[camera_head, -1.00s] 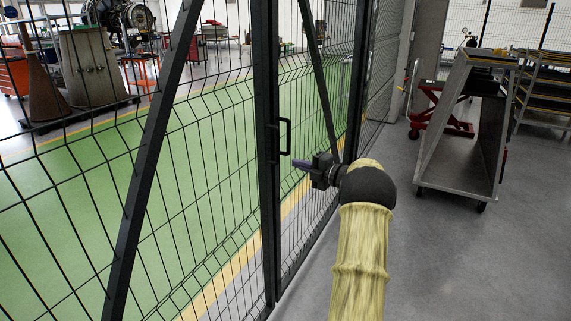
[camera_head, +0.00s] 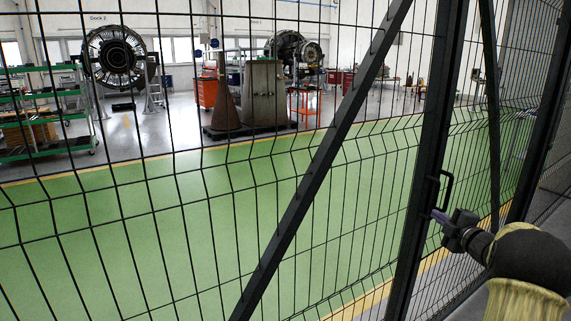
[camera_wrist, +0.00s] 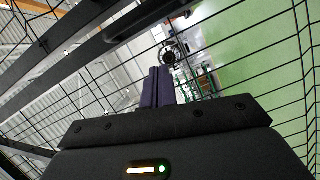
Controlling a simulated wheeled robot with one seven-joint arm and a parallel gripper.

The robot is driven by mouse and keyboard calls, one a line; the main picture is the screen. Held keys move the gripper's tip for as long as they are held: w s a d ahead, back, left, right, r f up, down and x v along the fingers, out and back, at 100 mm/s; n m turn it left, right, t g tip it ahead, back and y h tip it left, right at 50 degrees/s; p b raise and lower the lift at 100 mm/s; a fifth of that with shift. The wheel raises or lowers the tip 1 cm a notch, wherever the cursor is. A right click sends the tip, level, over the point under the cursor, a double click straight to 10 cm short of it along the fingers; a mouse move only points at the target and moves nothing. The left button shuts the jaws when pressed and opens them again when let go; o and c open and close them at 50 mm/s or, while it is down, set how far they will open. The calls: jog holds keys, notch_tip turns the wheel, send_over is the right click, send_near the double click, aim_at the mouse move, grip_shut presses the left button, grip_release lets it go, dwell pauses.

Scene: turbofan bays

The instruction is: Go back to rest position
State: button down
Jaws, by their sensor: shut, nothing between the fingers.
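My gripper (camera_head: 436,214) is at the right of the head view, on the near side of the fence, with my arm in its yellowish cover behind it. Its purple fingers point left, close to the black door handle (camera_head: 446,188) on the dark gate post. I cannot tell whether they touch the post. In the wrist view the two purple fingers (camera_wrist: 157,88) lie side by side, shut with nothing between them, and the fence mesh lies beyond them.
A black mesh fence (camera_head: 232,190) with a slanted brace (camera_head: 318,175) fills the head view close in front. Behind it are a green floor (camera_head: 150,240), a green shelf rack (camera_head: 40,120), a turbofan (camera_head: 115,58) and an orange cabinet (camera_head: 208,88).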

jog(key=s+a+f+m+g+h, duration=0.2)
jog(key=s+a+m+g+h, duration=0.15)
jog(key=a+m, duration=0.35)
jog(key=s+a+f+m+g+h, duration=0.2)
jog(key=s+a+f+m, duration=0.15)
jog(key=a, duration=0.55)
jog(key=s+a+f+m+g+y, duration=0.1)
jog(key=s+a+f+m+g, duration=0.15)
jog(key=s+a, duration=0.45)
jog(key=s+a+f+m+g, duration=0.2)
jog(key=s+a+f+g, duration=0.1)
jog(key=s, duration=0.8)
jog(key=s+a+f+m+g+y, duration=0.1)
jog(key=s+a+f+m+g, duration=0.15)
jog(key=s+a, duration=0.4)
jog(key=w+d+p+v, duration=0.1)
jog(key=p+v, duration=1.1)
jog(key=shift+d+r+g, duration=0.25)
jog(key=shift+g, duration=0.2)
jog(key=shift+d, duration=0.1)
